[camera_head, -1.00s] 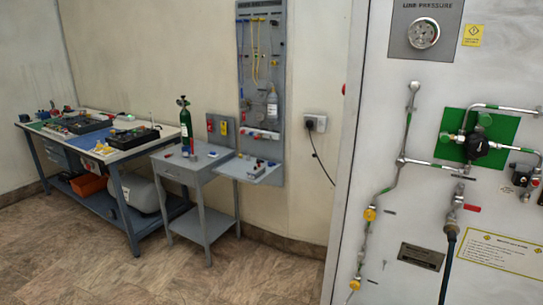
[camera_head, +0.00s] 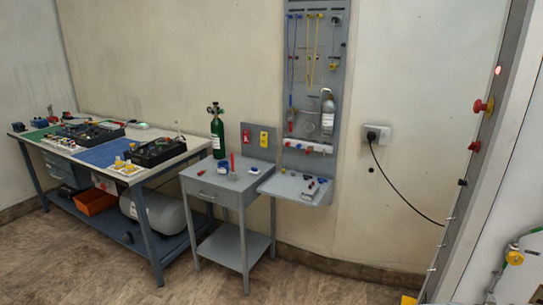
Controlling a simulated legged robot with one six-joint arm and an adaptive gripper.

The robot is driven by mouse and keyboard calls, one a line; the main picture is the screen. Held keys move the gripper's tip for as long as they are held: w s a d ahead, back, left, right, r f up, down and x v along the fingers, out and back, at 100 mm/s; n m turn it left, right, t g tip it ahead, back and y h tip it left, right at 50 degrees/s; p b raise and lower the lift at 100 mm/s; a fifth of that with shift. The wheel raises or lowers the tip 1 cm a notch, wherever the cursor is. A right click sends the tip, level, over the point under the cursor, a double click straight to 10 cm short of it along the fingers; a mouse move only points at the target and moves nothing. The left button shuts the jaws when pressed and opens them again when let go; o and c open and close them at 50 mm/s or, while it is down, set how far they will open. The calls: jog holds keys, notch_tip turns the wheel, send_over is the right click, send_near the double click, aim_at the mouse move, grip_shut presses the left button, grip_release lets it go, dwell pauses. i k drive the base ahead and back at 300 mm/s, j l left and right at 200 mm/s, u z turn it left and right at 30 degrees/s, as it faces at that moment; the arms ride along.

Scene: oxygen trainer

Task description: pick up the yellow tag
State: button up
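A small yellow tag (camera_head: 264,140) hangs on the grey upright plate (camera_head: 256,153) behind the small grey table. A red tag (camera_head: 246,139) hangs just left of it on the same plate. Both look upright and unobstructed, with small details too fine to read. My gripper is not in the view.
The small grey table (camera_head: 199,188) holds a green cylinder (camera_head: 217,136) and small items. A tool panel with a shelf (camera_head: 299,200) stands to its right. A long workbench (camera_head: 168,164) is on the left. Open floor (camera_head: 100,272) lies in front. A panel edge (camera_head: 478,160) rises at the right.

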aim_at(264, 140)
jog(key=i+j, duration=0.7)
jog(key=i, duration=0.15)
jog(key=i+j+z, duration=0.2)
jog(key=i+j, duration=0.45)
jog(key=i, duration=0.15)
jog(key=i+j+z, duration=0.2)
jog(key=i+j, duration=0.55)
jog(key=i+j+z, duration=0.2)
jog(key=i+j, duration=0.45)
jog(key=j, duration=0.25)
